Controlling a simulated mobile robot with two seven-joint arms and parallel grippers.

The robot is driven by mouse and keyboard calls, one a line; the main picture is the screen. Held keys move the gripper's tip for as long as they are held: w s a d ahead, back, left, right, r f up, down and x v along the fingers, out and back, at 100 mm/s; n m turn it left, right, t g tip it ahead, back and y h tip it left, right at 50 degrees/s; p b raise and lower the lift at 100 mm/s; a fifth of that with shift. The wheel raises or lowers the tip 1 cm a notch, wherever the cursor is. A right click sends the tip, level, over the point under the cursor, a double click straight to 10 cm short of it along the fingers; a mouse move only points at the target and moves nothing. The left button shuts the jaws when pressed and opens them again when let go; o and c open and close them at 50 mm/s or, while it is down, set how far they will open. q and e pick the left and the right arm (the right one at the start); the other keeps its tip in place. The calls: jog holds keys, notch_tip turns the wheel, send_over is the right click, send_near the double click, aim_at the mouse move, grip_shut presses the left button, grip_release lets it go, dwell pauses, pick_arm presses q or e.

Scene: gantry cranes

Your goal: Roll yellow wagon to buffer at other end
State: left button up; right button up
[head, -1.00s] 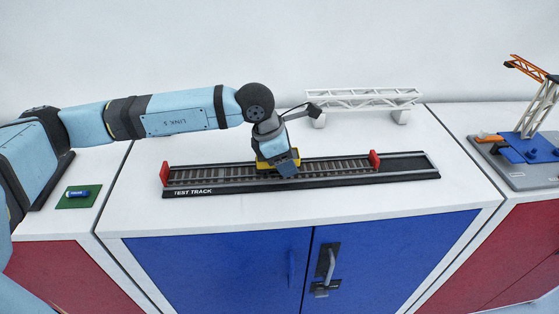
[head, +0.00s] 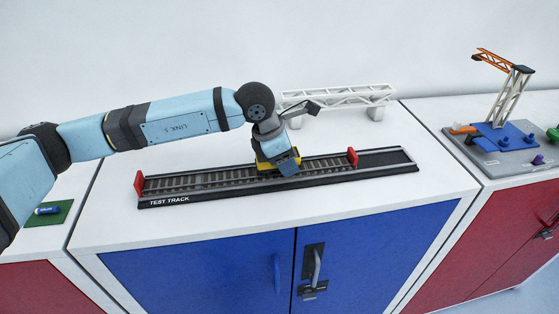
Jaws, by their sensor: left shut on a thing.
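The yellow wagon (head: 264,165) stands on the test track (head: 215,180), a little right of the middle between the two red buffers. My left gripper (head: 288,167) reaches down over the wagon and is shut on it, hiding much of it. The left red buffer (head: 139,184) stands at the track's left end. The right red buffer (head: 352,157) stands a short way right of the wagon, with a gap of bare rails between. My right gripper is not in view.
A white truss bridge (head: 345,95) stands behind the track. A crane model (head: 505,100) stands on the right cabinet. A green mat (head: 48,215) with a blue object lies on the left cabinet. The rails left of the wagon are clear.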

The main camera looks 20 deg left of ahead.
aim_at(331, 163)
pick_arm(q)
jog(key=shift+w+d+f+b, duration=0.15)
jog(key=shift+w+d+b, duration=0.3)
jog(key=shift+d, duration=0.45)
jog(key=shift+w+d+f+b, duration=0.1)
jog(key=shift+w+d+b, duration=0.15)
jog(key=shift+w+d, duration=0.5)
jog(key=shift+w+d+b, duration=0.15)
jog(key=shift+w+d, duration=0.05)
jog(key=shift+d, duration=0.35)
jog(key=shift+w+d+b, duration=0.15)
jog(key=shift+w+d, duration=0.05)
jog(key=shift+d, duration=0.3)
jog(key=shift+w+d+f+b, duration=0.1)
jog(key=shift+w+d+b, duration=0.35)
jog(key=shift+d, duration=0.35)
jog(key=shift+w+d+f+b, duration=0.1)
jog(key=shift+w+d+b, duration=0.15)
jog(key=shift+w+d, duration=0.4)
jog(key=shift+s+d, duration=0.15)
jog(key=o, duration=1)
jog(key=shift+w+r, duration=0.1)
jog(key=shift+w, duration=0.1)
